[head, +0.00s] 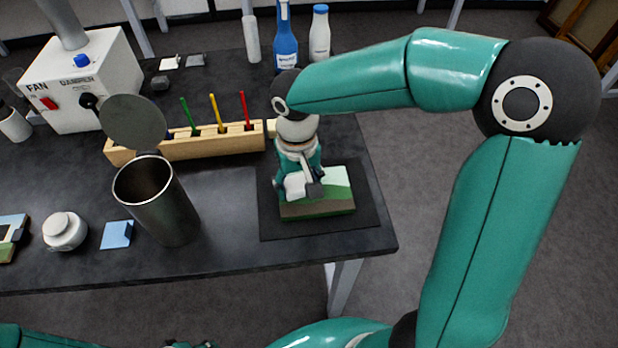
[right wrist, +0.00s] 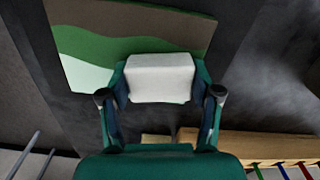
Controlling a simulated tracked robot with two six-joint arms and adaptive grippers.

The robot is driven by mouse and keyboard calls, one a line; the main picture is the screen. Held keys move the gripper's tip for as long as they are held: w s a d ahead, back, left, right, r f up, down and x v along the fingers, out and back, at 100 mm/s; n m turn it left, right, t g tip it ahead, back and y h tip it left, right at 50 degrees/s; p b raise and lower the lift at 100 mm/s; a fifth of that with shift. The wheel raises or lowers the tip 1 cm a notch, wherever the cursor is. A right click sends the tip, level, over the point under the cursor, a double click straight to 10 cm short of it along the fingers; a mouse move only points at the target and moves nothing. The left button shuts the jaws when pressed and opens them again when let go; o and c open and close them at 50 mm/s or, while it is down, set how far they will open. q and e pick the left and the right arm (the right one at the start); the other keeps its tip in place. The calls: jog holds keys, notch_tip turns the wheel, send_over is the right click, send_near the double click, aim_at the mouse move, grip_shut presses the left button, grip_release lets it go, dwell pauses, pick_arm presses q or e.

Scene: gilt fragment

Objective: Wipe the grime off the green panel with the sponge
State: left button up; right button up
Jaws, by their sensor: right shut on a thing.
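The green panel (head: 338,196) lies on a dark mat (head: 318,228) near the table's front right corner. It has pale, green and brown bands, which also show on the panel in the right wrist view (right wrist: 100,45). I cannot tell which of them is grime. My right gripper (head: 300,186) is over the panel's left part, shut on the white sponge (right wrist: 160,78). The sponge (head: 295,187) is over or against the panel; its underside is hidden. Of my left arm, a teal part shows at the bottom left, and only small dark bits near the bottom edge may be its gripper.
A metal canister (head: 160,205) with a raised lid stands left of the mat. Behind it is a wooden rack (head: 190,148) with coloured sticks. Blue (head: 286,45) and white (head: 319,38) bottles stand at the back. A white jar (head: 64,231) and blue block (head: 117,235) sit left.

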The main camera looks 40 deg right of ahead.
aim_at(287, 183)
jog(key=shift+w+a+r, duration=0.1)
jog(key=shift+w+a, duration=0.25)
jog(key=shift+a, duration=0.4)
jog(key=shift+w+a+r+p, duration=0.15)
jog(key=shift+r+p, duration=0.25)
jog(key=shift+r, duration=0.2)
jog(key=shift+w+a+r+p, duration=0.1)
jog(key=shift+r+p, duration=0.25)
jog(key=shift+r, duration=0.25)
jog(key=shift+s+d+r+p, duration=0.15)
jog(key=shift+s+r+p, duration=0.15)
jog(key=shift+r+p, duration=0.4)
jog(key=shift+w+r+p, duration=0.15)
jog(key=shift+r+p, duration=0.35)
jog(key=shift+r, duration=0.2)
jog(key=shift+r+p, duration=1.05)
jog(key=shift+r, duration=0.35)
